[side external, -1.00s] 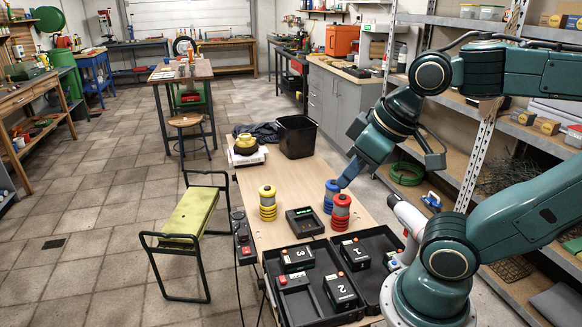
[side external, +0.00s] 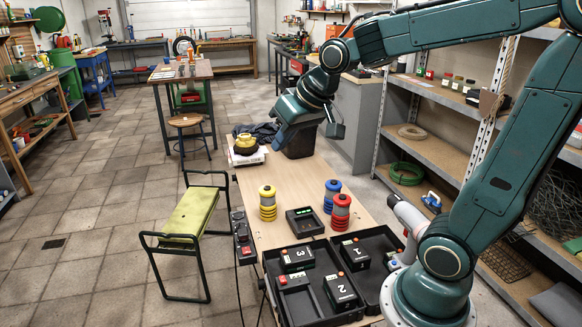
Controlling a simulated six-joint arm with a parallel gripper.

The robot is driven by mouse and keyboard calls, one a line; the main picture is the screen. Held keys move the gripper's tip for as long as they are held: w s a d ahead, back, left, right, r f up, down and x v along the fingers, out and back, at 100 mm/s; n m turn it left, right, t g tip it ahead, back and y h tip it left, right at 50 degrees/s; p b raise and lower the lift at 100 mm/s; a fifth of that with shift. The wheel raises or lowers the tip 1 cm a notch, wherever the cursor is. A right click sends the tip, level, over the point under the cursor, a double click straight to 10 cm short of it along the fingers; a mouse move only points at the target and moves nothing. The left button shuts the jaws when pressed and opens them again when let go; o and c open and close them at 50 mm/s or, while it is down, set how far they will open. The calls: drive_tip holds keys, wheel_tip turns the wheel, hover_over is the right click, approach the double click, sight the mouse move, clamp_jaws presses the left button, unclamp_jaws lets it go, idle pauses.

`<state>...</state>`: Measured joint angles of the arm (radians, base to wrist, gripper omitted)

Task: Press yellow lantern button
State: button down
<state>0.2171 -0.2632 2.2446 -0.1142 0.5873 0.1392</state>
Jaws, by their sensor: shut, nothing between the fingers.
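The yellow lantern (side external: 267,202) stands upright at the left edge of the wooden workbench, banded yellow and grey. A blue lantern (side external: 332,195) and a red lantern (side external: 341,213) stand close together to its right. The lanterns' buttons are too small to make out. My gripper (side external: 277,146) is shut and empty. It hangs in the air over the far part of the bench, beyond and above the yellow lantern, in front of the black bin, and touches no lantern.
Black trays with numbered boxes (side external: 340,292) fill the near end. A black bin (side external: 300,146) and a yellow object on a white scale-like base (side external: 247,148) stand at the far end. The middle of the bench (side external: 290,183) is clear.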

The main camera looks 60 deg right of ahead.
drive_tip(key=w+d+f+m, duration=0.25)
drive_tip(key=w+d, duration=0.25)
drive_tip(key=w, duration=0.3)
drive_tip(key=m+t+h, duration=0.1)
drive_tip(key=m+t, duration=0.1)
drive_tip(key=m, duration=0.3)
hover_over(270, 189)
wheel_tip(270, 189, down, 17)
drive_tip(key=shift+f, duration=0.2)
drive_tip(key=shift+f, duration=4.2)
drive_tip(key=shift+f, duration=0.1)
drive_tip(key=shift+f, duration=0.3)
